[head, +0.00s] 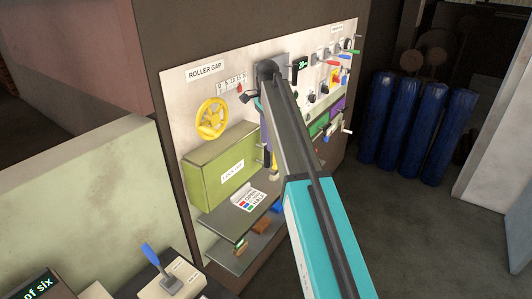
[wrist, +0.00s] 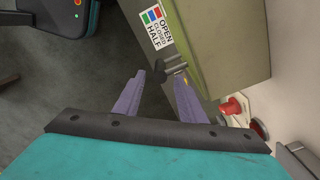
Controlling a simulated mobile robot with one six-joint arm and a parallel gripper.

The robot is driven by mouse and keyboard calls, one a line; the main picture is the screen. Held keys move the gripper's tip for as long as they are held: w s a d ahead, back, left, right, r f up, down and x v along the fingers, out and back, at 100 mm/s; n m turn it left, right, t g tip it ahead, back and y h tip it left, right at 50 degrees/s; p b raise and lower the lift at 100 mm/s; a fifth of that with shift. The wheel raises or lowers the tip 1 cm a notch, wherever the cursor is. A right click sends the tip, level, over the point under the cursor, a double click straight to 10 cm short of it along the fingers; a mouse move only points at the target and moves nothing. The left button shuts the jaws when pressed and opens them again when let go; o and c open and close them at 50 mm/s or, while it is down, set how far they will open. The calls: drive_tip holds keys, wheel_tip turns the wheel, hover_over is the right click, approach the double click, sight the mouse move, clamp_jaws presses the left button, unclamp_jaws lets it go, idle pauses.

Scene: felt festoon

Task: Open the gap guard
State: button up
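A green box-shaped cover (head: 219,172), which may be the gap guard, juts from the panel below the yellow handwheel in the head view; I cannot read its white label surely. In the wrist view, a green-beige box (wrist: 222,40) fills the top. A dark round knob on a short stem (wrist: 155,73) stands by its lower edge. My gripper (wrist: 158,78) is open, with its two purple fingertips on either side of the knob's stem; I cannot tell whether they touch it. In the head view my arm hides most of the gripper.
A card reading OPEN, CLOSED, HALF (wrist: 157,27) is just beyond the knob; it also shows on the dark shelf (head: 248,198). A red button (wrist: 231,107) lies right of the fingers. The yellow handwheel (head: 211,119) and several knobs and switches share the panel. Blue cylinders (head: 410,125) stand right.

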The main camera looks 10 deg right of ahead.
sight(267, 154)
drive_tip(key=shift+f+p, duration=0.85)
drive_tip(key=shift+f, duration=2.5)
drive_tip(key=shift+c, duration=0.2)
clamp_jaws()
